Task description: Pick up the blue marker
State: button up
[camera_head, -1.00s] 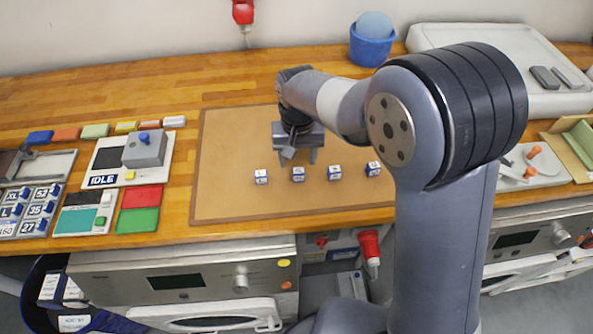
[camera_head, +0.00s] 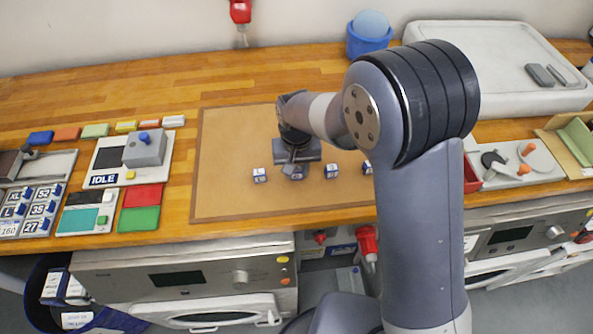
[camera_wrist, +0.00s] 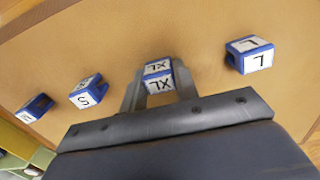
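Several small blue-and-white cube markers stand in a row on the brown mat. My gripper (camera_wrist: 159,84) is down at the marker labelled XL (camera_wrist: 158,79), with one finger against each side. It looks shut on that marker, which still sits at mat level. In the head view my gripper (camera_head: 294,166) partly covers the same marker (camera_head: 293,173). The marker labelled L (camera_wrist: 249,54) stands to the right of my gripper in the wrist view. The one labelled S (camera_wrist: 86,91) and another marker (camera_wrist: 35,108) stand to the left. I see no separate all-blue marker on the mat.
The mat (camera_head: 235,195) is otherwise clear. On the left are an IDLE panel (camera_head: 103,181) with a grey block (camera_head: 144,150), red and green pads, and a label rack (camera_head: 33,208). A blue tub (camera_head: 368,45) stands at the back, a white tray (camera_head: 470,40) at the back right.

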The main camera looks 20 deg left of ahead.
jog(key=c, duration=0.4)
notch_tip(320, 180, up, 10)
jog(key=shift+b, duration=0.85)
